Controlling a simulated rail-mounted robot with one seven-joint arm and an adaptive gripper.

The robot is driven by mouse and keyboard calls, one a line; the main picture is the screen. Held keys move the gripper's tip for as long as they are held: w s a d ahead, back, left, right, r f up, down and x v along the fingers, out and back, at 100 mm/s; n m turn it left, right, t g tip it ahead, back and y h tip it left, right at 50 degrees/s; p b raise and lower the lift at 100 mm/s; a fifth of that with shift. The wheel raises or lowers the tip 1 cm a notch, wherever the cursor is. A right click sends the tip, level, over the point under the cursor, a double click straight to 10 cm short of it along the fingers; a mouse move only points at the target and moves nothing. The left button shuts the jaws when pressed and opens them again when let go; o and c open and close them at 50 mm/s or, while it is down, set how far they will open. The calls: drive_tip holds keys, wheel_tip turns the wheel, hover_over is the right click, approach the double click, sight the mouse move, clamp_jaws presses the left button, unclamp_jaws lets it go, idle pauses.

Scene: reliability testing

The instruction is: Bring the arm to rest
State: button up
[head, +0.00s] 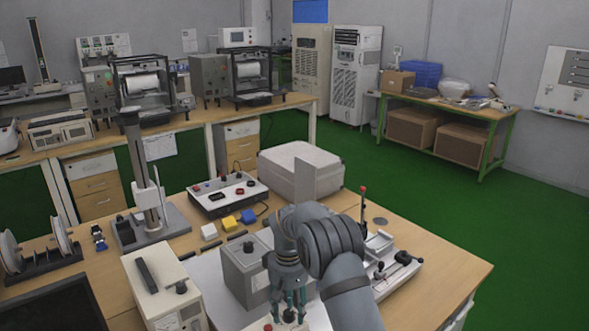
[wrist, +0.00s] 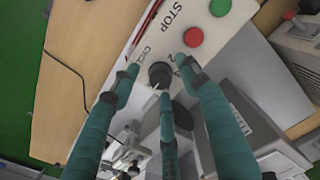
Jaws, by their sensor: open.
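My gripper (head: 289,302) points down over the front of the wooden bench (head: 440,255) in the head view, with my arm reaching in from the lower right. In the wrist view my gripper (wrist: 157,70) has its teal fingers spread apart around a black knob (wrist: 160,75). The knob sits on a white control panel (wrist: 148,42) with a STOP label, a red button (wrist: 193,37) and a green button (wrist: 220,7). Nothing is held between the fingers. I cannot tell whether the fingertips touch the knob or panel.
A grey box (head: 243,272) stands just left of my gripper, and a beige instrument (head: 160,285) further left. A vise-like fixture (head: 393,262) lies to the right. A stand (head: 150,200) and a control box (head: 230,193) are behind. The bench's right end is clear.

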drive_tip(key=shift+n+p, duration=0.35)
drive_tip(key=shift+n, duration=0.85)
